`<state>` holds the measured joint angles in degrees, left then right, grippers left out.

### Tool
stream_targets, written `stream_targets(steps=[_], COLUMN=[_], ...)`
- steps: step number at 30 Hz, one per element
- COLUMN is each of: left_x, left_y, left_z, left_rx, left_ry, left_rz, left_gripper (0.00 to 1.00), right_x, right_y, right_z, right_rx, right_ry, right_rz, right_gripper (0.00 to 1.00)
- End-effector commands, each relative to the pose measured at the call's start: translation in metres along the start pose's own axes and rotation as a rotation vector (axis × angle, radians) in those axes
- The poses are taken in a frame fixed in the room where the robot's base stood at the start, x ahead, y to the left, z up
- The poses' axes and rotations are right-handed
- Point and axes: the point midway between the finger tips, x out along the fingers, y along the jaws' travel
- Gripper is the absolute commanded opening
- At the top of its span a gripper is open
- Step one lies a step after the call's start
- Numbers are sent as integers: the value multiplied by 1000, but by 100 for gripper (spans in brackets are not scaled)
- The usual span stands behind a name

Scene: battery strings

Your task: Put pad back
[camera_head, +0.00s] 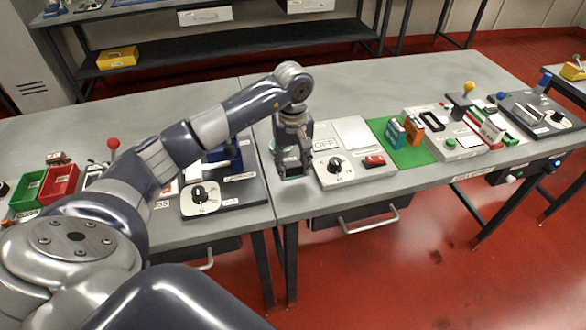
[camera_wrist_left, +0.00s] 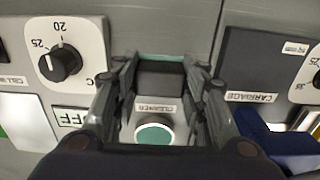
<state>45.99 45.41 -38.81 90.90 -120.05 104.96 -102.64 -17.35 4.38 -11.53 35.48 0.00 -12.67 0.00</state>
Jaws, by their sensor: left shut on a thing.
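My left gripper (camera_head: 292,168) points down at the front of the grey table, between the two dial panels. In the left wrist view its fingers stand on both sides of a dark grey block (camera_wrist_left: 160,83), which looks like the pad, and are shut on it. A pale green edge (camera_wrist_left: 160,57) shows just beyond the block. A plate labelled CLEANER (camera_wrist_left: 155,106) with a round green button (camera_wrist_left: 153,134) lies between the fingers, nearer the wrist. The gripper hides most of this spot in the head view. I cannot tell whether the block touches the table. My right gripper is not in view.
A white dial panel (camera_head: 352,170) with a red switch stands close on the right. A dark carriage panel (camera_head: 232,192) with a blue part stands close on the left. A green mat (camera_head: 410,154) with small boxes lies further right. Red and green bins (camera_head: 60,183) stand far left.

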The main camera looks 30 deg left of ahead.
Motion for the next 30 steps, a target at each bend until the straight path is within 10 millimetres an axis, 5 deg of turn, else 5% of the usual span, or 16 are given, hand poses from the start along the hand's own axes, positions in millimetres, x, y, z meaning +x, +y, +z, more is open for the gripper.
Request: stream_targets(steps=[7, 18, 19, 21, 30], left_x=[26, 32, 31, 30, 30], left_y=[0, 0, 0, 0, 0], left_z=[1, 0, 0, 1, 1], left_rx=[0, 0, 0, 0, 0], left_ry=[-2, 1, 1, 0, 0], left_rz=[-1, 0, 0, 0, 0], left_gripper=[17, 17, 44, 59, 59], right_x=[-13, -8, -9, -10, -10], right_y=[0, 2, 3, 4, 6], right_z=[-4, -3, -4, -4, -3], right_rx=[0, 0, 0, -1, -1], right_ry=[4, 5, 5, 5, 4], right_rz=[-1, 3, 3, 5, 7], right_gripper=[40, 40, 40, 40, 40])
